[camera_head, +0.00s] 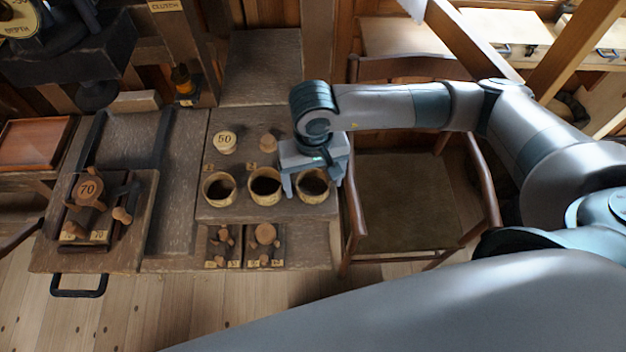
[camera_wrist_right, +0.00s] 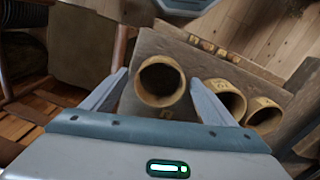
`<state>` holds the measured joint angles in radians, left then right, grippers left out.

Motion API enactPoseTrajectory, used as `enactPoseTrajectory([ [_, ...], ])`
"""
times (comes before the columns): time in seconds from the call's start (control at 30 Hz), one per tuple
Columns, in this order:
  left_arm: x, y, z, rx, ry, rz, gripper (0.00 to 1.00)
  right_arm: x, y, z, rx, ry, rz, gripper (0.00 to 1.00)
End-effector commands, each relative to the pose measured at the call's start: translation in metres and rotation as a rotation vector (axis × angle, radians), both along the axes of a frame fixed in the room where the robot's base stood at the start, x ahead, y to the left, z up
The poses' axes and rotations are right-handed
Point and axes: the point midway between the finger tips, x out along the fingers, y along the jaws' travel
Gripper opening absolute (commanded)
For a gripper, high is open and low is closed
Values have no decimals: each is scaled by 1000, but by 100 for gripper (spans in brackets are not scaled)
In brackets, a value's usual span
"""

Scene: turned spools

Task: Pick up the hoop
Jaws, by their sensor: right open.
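Three round, hollow wooden hoops with dark insides stand in a row on the front of a grey-brown wooden bench: a left one (camera_head: 219,188), a middle one (camera_head: 265,186) and a right one (camera_head: 312,199). My right gripper (camera_head: 313,183) is open over the right hoop, one finger on each side. In the right wrist view, that hoop (camera_wrist_right: 161,101) sits between the two open fingers (camera_wrist_right: 160,78), with no clear contact. The other hoops (camera_wrist_right: 227,98) stand beside it there. My left gripper is out of view.
Behind the hoops are a spool marked 50 (camera_head: 225,142) and a wooden knob (camera_head: 268,143). Small pegged boards (camera_head: 264,236) sit below the row. A board with a spool marked 70 (camera_head: 89,190) is at left. A chair (camera_head: 405,200) stands right of the bench.

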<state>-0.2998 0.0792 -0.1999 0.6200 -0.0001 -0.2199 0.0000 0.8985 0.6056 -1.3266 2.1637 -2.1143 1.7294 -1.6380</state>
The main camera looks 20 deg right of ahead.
Motion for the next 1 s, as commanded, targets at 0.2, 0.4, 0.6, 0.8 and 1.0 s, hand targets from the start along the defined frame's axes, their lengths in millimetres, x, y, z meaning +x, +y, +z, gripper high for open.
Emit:
enactPoseTrajectory([
  [0.2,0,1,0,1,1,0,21,0,0,-1,0,0,0,79],
  [0.4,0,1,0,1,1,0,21,0,0,-1,0,-1,0,79],
  [0.6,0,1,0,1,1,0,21,0,0,-1,0,-1,0,41],
  [0.8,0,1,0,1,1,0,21,0,0,-1,0,-1,0,36],
  [1.0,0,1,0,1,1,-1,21,1,0,1,0,-1,-1,36],
])
